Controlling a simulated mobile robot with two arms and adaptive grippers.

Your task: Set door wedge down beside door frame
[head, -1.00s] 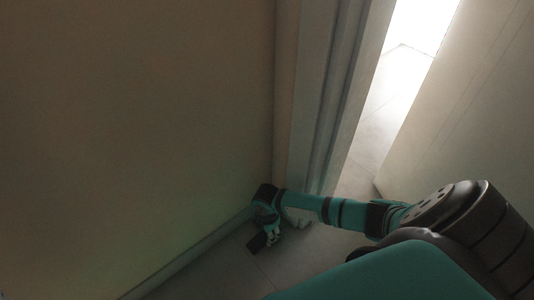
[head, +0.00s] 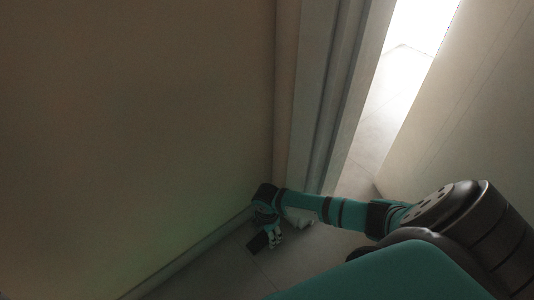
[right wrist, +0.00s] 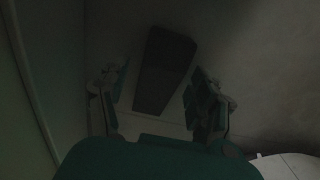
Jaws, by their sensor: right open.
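The door wedge (head: 258,242) is a dark, block-like piece low by the floor, near the baseboard and left of the door frame (head: 308,130). In the right wrist view the wedge (right wrist: 165,70) is a long dark shape lying between and beyond the fingertips. My right gripper (head: 271,238) is open close to the wedge. In the right wrist view its fingers (right wrist: 158,95) stand apart on either side, with visible gaps to the wedge. The wedge's underside is hidden. My left gripper is not in view.
A plain wall (head: 130,130) fills the left, with a baseboard (head: 190,260) along its foot. A bright doorway opening (head: 385,110) lies right of the frame, and a pale panel (head: 470,110) stands further right. Tiled floor (head: 300,265) is clear around the wedge.

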